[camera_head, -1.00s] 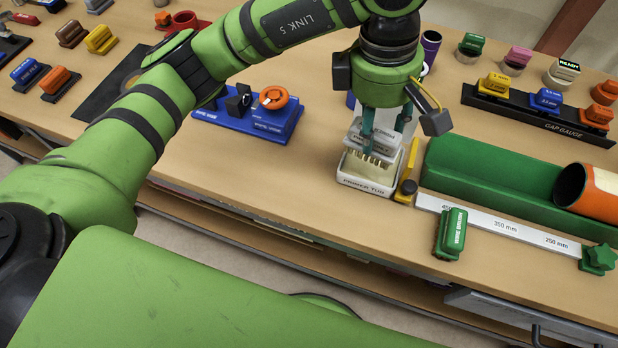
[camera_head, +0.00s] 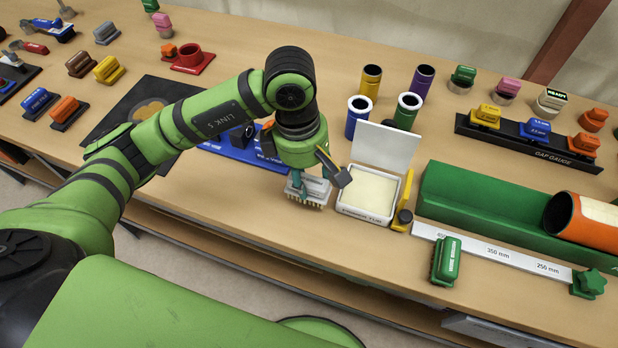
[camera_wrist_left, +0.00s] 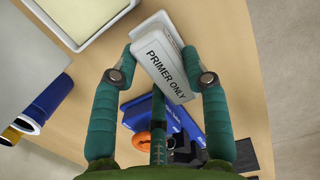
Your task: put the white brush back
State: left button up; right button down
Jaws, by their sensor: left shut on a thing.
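The white brush (camera_head: 308,190) has a light block body and pale bristles pointing down. My left gripper (camera_head: 312,178) is shut on it and holds it just left of the open primer tub, near the table's front edge. Whether the bristles touch the table is not clear. My right gripper is not in view.
A blue stand (camera_head: 240,148) with an orange knob is behind my left gripper. Several coloured tubes (camera_head: 405,110) stand behind the tub. A yellow tool (camera_head: 402,215), a green trough (camera_head: 480,215) and a green brush (camera_head: 446,261) are to the right.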

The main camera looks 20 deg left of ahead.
aim_at(309, 185)
pick_arm(q)
notch_tip(309, 185, down, 2)
jog(key=shift+f+p, duration=0.2)
jog(key=shift+p, duration=0.15)
jog(key=shift+f, duration=0.25)
jog(key=shift+f+b, duration=0.2)
jog(key=shift+b, duration=0.1)
jog(key=o, duration=1.4)
jog(key=shift+r, duration=0.1)
